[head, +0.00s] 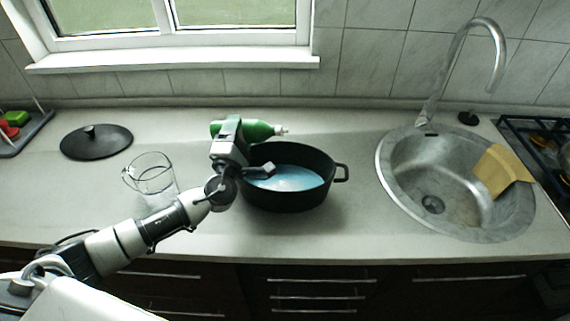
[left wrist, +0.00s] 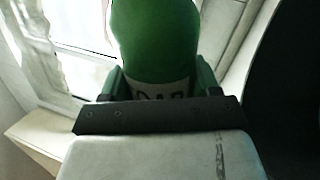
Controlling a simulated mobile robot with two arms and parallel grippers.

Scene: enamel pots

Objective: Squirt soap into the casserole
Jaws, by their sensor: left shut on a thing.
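A black casserole (head: 290,204) stands on the counter with pale blue liquid (head: 290,178) inside. My left gripper (head: 238,135) is shut on a green soap bottle (head: 257,131). The bottle lies tipped on its side, with its pale nozzle pointing right, over or behind the casserole's back rim; its exact height is hard to tell. The bottle (left wrist: 158,40) fills the upper middle of the left wrist view, with part of a label showing. My right gripper is not in view.
A glass jug (head: 150,178) stands left of the casserole. A black lid (head: 96,141) lies at the back left. A steel sink (head: 400,190) with a tap and a yellow cloth (head: 501,170) is at right. The counter between casserole and sink is clear.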

